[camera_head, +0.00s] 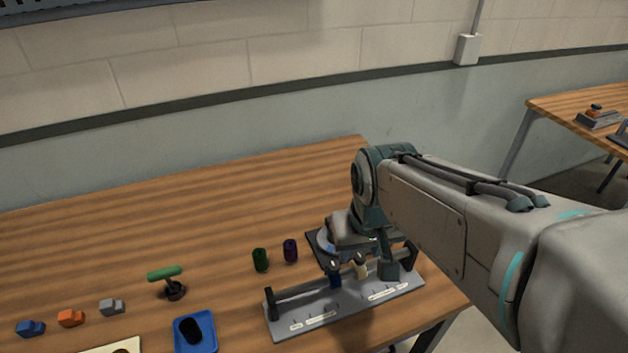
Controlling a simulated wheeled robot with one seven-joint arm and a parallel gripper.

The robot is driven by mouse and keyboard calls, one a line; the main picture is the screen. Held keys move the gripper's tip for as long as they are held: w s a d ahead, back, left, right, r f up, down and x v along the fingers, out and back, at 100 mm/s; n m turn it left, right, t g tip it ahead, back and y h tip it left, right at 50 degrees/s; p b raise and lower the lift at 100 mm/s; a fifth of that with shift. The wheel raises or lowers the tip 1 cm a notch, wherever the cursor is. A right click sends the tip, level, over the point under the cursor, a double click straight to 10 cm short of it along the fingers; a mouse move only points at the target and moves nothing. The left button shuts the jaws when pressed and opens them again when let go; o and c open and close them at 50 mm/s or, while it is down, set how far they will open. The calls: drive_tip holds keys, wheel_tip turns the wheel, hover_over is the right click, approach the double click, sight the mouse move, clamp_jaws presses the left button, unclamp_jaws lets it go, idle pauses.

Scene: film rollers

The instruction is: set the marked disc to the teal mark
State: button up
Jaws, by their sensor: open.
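My gripper (360,262) is open and points down over the right part of the table, at the back of a grey rail stand. A pale disc (324,241) on a dark square base shows just left of and behind my gripper. My gripper and wrist hide most of this disc, and I cannot make out its marks or a teal mark. I cannot tell whether my fingers touch the disc.
The grey stand (345,311) bears a dark rail with blue and cream pieces. A green-handled tool (165,273), a blue tray (209,330) and small blocks lie further left. The table's back left is clear.

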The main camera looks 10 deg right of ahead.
drive_tip(key=w+f+n+g+p, duration=0.2)
drive_tip(key=w+f+g+p, duration=0.1)
drive_tip(key=w, duration=2.1)
drive_tip(key=f, duration=1.3)
drive_tip(key=shift+s+f, duration=0.1)
drive_tip(key=shift+s, duration=0.2)
drive_tip(key=shift+c, duration=0.3)
clamp_jaws()
